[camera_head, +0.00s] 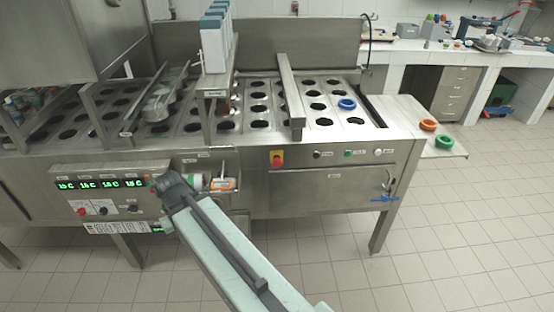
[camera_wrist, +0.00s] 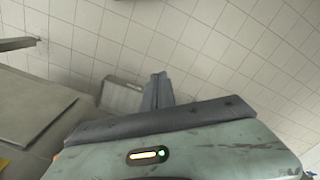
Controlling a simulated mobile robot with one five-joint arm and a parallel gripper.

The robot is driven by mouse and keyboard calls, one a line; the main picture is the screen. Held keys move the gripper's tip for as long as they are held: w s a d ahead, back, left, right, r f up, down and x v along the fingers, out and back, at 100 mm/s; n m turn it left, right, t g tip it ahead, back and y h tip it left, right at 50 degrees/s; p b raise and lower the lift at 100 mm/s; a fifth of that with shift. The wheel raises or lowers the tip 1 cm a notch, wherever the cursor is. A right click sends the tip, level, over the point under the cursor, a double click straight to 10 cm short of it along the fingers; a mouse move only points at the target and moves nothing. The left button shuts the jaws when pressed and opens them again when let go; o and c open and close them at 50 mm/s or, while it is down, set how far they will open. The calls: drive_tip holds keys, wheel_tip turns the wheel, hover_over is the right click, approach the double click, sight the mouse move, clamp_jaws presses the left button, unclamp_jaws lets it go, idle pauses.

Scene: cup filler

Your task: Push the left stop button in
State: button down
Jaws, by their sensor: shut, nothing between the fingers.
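A control panel (camera_head: 110,195) with green digits is at the left of the machine front. A small red button (camera_head: 81,211) sits at its lower left, with a black knob (camera_head: 103,211) beside it. My arm hides part of the machine front.
A white and orange item (camera_head: 222,184) is just right of my gripper. A blue door handle (camera_head: 384,199) sticks out at the right. The machine top (camera_head: 330,85) has rows of round holes and a blue ring (camera_head: 347,104). The tiled floor (camera_head: 450,240) is clear at right.

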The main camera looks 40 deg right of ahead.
drive_tip(key=shift+a, duration=0.2)
drive_tip(key=w+d+r+n+t+y+p, duration=0.1)
drive_tip(key=d+r+n+t+p, duration=0.15)
drive_tip(key=d, duration=0.75)
drive_tip(key=w+d+r+n+t+y+p, duration=0.1)
drive_tip(key=w+d+r+n+p, duration=0.15)
drive_tip(key=d, duration=0.85)
drive_tip(key=s+d+r+n+t+h+p, duration=0.1)
drive_tip(key=s+d+r+n+t, duration=0.1)
drive_tip(key=d, duration=0.8)
drive_tip(key=s+d+r+n+t+p, duration=0.1)
drive_tip(key=s+d+r, duration=0.4)
drive_tip(key=d, duration=0.5)
drive_tip(key=shift+d+n+t+h, duration=0.25)
drive_tip(key=shift+n+t+h, duration=0.2)
drive_tip(key=shift+n, duration=0.25)
drive_tip(key=shift+f, duration=0.2)
